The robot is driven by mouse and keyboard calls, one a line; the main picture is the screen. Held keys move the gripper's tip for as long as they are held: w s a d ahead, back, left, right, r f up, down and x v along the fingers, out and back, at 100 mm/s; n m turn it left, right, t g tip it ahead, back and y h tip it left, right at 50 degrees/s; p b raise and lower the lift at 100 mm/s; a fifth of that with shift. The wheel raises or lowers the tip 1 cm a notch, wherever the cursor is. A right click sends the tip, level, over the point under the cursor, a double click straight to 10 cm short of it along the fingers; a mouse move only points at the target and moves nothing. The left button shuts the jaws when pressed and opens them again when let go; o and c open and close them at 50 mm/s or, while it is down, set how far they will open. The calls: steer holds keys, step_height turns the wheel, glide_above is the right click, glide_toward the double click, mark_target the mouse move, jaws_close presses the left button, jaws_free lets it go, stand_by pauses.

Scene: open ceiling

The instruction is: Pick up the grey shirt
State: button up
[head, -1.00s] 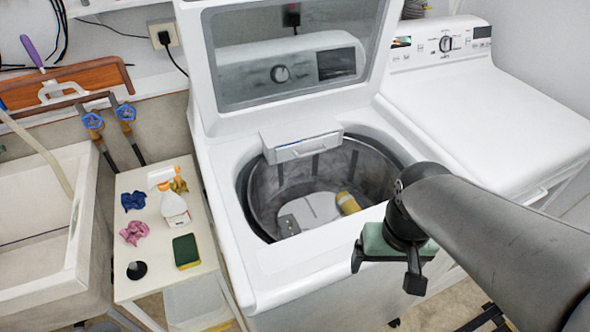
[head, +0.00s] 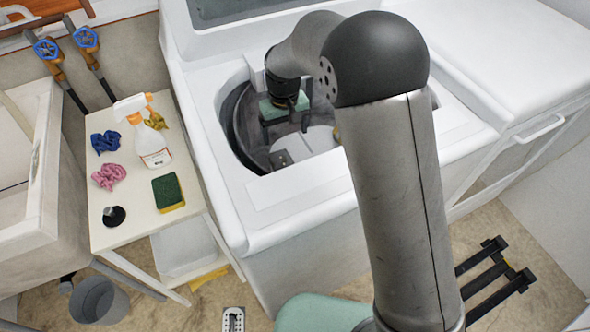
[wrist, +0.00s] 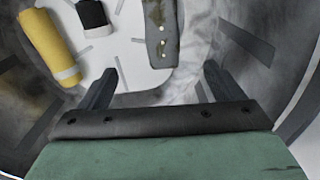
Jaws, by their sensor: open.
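The grey shirt (wrist: 162,35) is a narrow folded grey cloth with a row of pale buttons, lying on the white floor of the washer drum. In the head view, it is a small dark grey piece (head: 280,158) near the drum's front rim. My gripper (wrist: 160,78) is open and empty, fingers apart, inside the drum opening and above the floor. In the wrist view, the shirt lies beyond the fingertips, slightly towards the right finger, not between them. In the head view, my gripper (head: 285,122) is just behind the shirt.
A yellow roll-shaped item (wrist: 48,45) and a black item (wrist: 92,15) also lie on the drum floor. The drum wall (wrist: 285,30) curves close around the gripper. A side table (head: 135,220) with a spray bottle (head: 150,140) and cloths stands left of the washer (head: 300,190).

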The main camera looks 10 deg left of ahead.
mark_target(284, 165)
step_height(284, 165, down, 12)
steer(key=shift+a+f, duration=0.1)
steer(key=shift+w+a+f+p, duration=0.15)
steer(key=shift+f+p, duration=0.1)
steer(key=shift+f, duration=1.05)
steer(key=shift+w+a+f+p, duration=0.15)
steer(key=shift+f+p, duration=0.1)
steer(key=shift+f, duration=1.05)
steer(key=shift+s, duration=0.1)
steer(key=c, duration=1.2)
